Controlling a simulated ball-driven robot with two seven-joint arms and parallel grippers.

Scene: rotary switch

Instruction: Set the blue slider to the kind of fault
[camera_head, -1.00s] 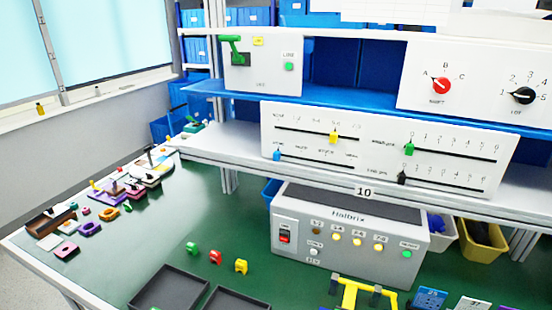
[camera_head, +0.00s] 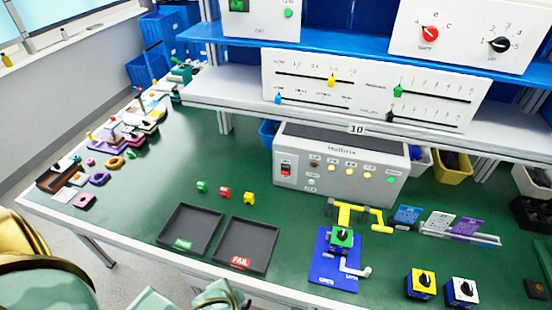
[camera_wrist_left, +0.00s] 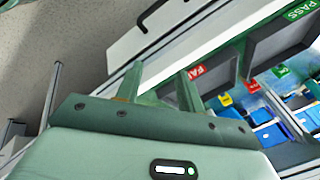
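The blue slider (camera_head: 278,98) sits at the left end of the lower left track on the white slider panel (camera_head: 300,63). Small labels run along the track, too small to read. A yellow slider (camera_head: 331,80) is on the track above. A green slider (camera_head: 398,90) and a black slider (camera_head: 390,116) are on the right tracks. My left gripper (camera_wrist_left: 160,76) has its two fingers apart with nothing between them. In the head view, pale green parts of my arm show at the bottom edge, well below and left of the panel. My right gripper is not in view.
A grey control box (camera_head: 335,160) stands below the shelf. Two dark trays, PASS (camera_head: 186,208) and FAIL (camera_head: 240,226), lie at the table's front. A blue fixture (camera_head: 325,270) stands to their right.

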